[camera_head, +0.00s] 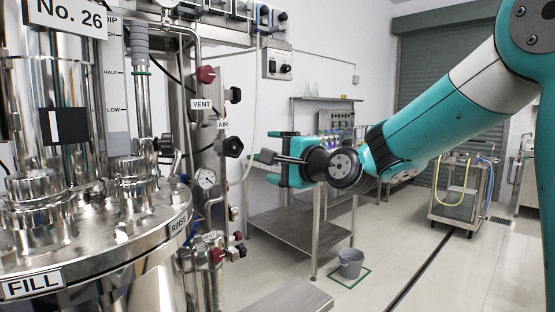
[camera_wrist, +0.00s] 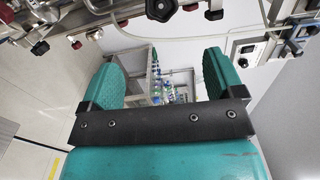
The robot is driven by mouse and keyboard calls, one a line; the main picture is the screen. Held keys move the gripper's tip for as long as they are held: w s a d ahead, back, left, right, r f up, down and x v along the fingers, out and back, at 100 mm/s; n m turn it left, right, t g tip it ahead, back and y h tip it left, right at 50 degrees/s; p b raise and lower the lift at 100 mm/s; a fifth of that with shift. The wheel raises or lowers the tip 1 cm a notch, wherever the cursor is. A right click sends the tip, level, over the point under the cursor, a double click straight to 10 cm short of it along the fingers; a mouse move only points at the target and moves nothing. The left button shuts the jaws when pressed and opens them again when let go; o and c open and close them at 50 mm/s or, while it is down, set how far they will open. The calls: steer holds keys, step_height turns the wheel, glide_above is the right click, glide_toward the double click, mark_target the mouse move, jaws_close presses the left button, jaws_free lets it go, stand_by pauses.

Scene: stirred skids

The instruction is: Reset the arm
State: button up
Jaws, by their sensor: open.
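My arm, teal and white, reaches in from the upper right of the head view. My gripper (camera_head: 275,158) is at its end, in the middle of the head view, pointing left toward the steel skid. In the wrist view my gripper (camera_wrist: 160,75) shows two teal fingers spread wide apart with nothing between them. The gripper is open and empty. It appears apart from the valve knobs and pipes of the skid.
A steel vessel (camera_head: 95,253) labelled FILL and No. 26 fills the left. A black knob (camera_head: 233,147) is near my gripper. A steel table (camera_head: 300,226) stands behind, with a grey bucket (camera_head: 350,263) on the floor. A cart (camera_head: 458,205) stands at the right; open floor lies between.

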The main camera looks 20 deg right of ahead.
stand_by(0.3)
steer(key=s+a+f+n+g+y+p, duration=0.2)
steer(key=s+a+f+n+g, duration=0.1)
steer(key=s+a+n+g, duration=0.3)
steer(key=s+a+f+n+g+h+p, duration=0.1)
steer(key=s+f+n+g, duration=0.1)
steer(key=s+n, duration=0.3)
steer(key=s+a+f+n+g+h, duration=0.1)
steer(key=s+n+g, duration=0.4)
steer(key=s, duration=0.6)
steer(key=s+a+f+n+g+p, duration=0.1)
steer(key=s+a+f+n+g, duration=0.2)
steer(key=s+f+n, duration=0.2)
steer(key=s, duration=0.3)
steer(key=shift+h+p, duration=0.3)
steer(key=shift+h, duration=0.1)
steer(key=shift+f, duration=0.1)
